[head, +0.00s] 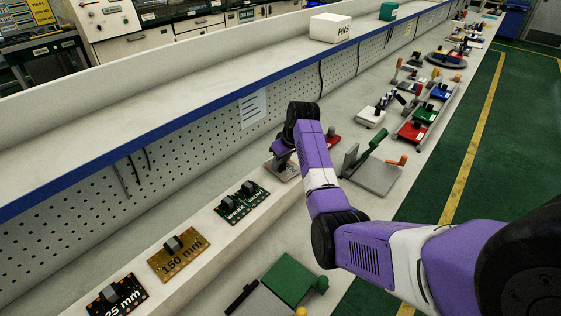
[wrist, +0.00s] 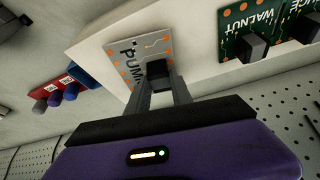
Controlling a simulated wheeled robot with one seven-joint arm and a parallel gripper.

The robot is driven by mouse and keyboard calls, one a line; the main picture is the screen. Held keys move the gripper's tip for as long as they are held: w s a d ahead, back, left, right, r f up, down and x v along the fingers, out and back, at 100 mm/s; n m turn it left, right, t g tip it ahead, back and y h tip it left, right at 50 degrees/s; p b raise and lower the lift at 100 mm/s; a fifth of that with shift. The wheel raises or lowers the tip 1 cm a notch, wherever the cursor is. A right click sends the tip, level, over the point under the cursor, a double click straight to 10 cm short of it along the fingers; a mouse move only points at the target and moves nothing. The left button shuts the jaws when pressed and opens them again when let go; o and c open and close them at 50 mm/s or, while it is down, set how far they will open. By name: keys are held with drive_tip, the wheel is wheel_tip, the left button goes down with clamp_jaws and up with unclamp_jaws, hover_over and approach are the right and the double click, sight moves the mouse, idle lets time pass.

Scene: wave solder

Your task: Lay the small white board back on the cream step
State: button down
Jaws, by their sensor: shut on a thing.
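The small white board (wrist: 128,62) has orange dots, dark letters starting "PUM" and a black block on top. My gripper (wrist: 163,88) is shut on that block. In the head view the board (head: 287,174) shows small under my gripper (head: 281,160), at the far end of the cream step (head: 213,234). In the wrist view the board overlaps the end of the cream step (wrist: 88,52) and looks roughly flat. I cannot tell whether it touches the step or hangs just above it. My gripper hides part of the board.
A perforated panel (head: 170,150) rises behind. A grey fixture with a green handle (head: 370,176) stands to the right.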

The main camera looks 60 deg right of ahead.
drive_tip(key=shift+f, duration=0.45)
drive_tip(key=c, duration=1.1)
unclamp_jaws()
drive_tip(key=shift+o, duration=0.2)
drive_tip(key=b+v, duration=0.1)
drive_tip(key=v, duration=0.6)
drive_tip(key=shift+s+r, duration=0.15)
drive_tip(key=shift+r, duration=0.15)
